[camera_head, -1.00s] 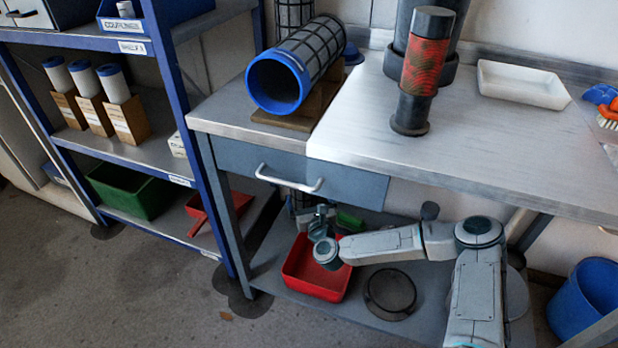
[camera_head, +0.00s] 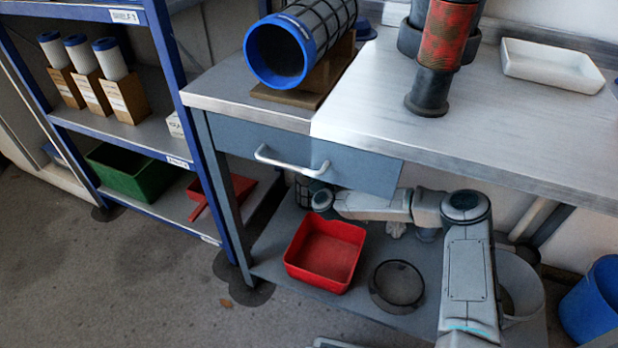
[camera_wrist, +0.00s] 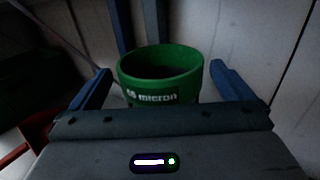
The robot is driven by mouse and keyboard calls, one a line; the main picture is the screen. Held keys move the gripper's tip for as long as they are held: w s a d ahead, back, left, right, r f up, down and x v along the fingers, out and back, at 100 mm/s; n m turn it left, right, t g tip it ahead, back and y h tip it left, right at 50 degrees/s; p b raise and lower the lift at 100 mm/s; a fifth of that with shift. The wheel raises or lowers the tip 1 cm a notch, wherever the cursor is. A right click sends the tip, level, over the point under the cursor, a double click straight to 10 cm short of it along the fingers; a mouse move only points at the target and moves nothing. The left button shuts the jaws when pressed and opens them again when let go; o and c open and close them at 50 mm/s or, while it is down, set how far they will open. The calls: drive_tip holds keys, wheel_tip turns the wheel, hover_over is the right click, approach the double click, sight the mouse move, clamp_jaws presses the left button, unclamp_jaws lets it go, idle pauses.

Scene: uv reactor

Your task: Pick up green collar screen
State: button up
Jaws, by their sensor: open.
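The green collar screen (camera_wrist: 165,80) stands upright in the wrist view, a round open-topped green collar with white "micron" lettering. My gripper (camera_wrist: 158,72) is open, with one blue-grey finger on each side of the collar and gaps between. The collar appears ahead of the palm, and its lower part is hidden by the gripper body. In the head view my arm reaches under the bench, and my gripper and the green collar are hidden there.
A red tray (camera_head: 325,252) and a dark round sieve (camera_head: 398,284) lie on the lower shelf. A dark mesh cylinder (camera_head: 304,190) stands behind. The drawer (camera_head: 300,158) overhangs my arm. A white bucket (camera_head: 520,285) is at right.

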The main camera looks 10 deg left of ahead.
drive_tip(key=b+x, duration=0.2)
drive_tip(key=x, duration=0.2)
drive_tip(key=shift+w+a+f, duration=0.15)
drive_tip(key=shift+w+f, duration=0.05)
drive_tip(key=shift+w, duration=0.05)
drive_tip(key=c, duration=1.2)
drive_tip(key=shift+o, duration=0.2)
drive_tip(key=shift+r, duration=0.1)
